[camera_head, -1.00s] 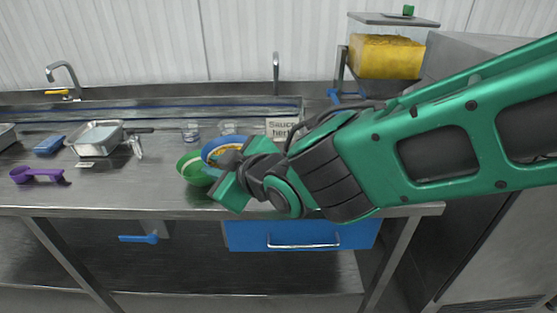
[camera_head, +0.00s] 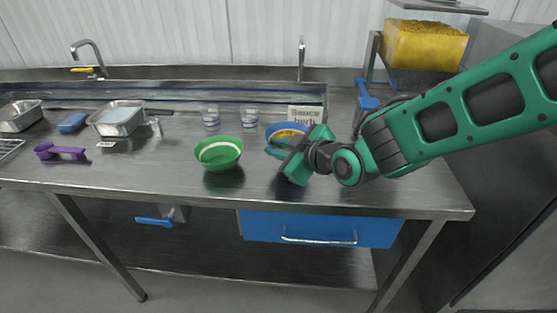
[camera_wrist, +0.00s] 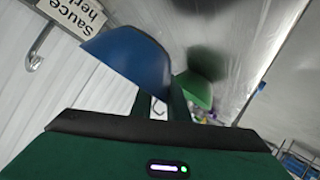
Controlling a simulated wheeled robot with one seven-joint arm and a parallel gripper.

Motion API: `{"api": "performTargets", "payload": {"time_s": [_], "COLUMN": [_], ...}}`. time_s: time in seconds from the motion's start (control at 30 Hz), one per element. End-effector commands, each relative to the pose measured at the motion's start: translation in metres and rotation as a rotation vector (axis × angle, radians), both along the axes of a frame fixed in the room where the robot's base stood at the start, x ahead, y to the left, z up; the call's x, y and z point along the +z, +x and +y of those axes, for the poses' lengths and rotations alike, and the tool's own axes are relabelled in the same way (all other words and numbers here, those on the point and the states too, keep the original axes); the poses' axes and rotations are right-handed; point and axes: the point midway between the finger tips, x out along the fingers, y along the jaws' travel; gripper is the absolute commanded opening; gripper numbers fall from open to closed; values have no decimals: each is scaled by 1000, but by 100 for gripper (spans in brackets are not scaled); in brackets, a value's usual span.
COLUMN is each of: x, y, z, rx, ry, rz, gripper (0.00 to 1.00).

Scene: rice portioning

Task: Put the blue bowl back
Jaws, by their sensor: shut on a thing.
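The blue bowl (camera_head: 284,131) is in the head view, right of the middle, with yellow-orange contents showing inside it. My gripper (camera_head: 287,149) is shut on the bowl's near side. In the wrist view the blue bowl (camera_wrist: 128,58) fills the upper left, close in front of the fingers. The fingers partly hide the bowl in the head view, and I cannot tell how far its base is from the table.
A green bowl (camera_head: 219,154) with something white inside stands left of my gripper. Two clear cups (camera_head: 211,116) and a sauce/herb sign (camera_head: 306,114) stand behind. A purple scoop (camera_head: 59,152) and metal tray (camera_head: 117,118) lie at left. The steel table (camera_head: 130,180) is clear in front.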

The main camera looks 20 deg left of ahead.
Motion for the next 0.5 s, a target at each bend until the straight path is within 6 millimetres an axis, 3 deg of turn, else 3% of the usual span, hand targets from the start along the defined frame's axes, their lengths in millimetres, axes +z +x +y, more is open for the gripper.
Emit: {"api": "performTargets", "payload": {"time_s": [0.33,0.5], "x": [-36,-43], "y": [3,3], "z": [-2,-2], "rx": [1,0], "ry": [-2,1], "rz": [3,0], "gripper": [0,0]}}
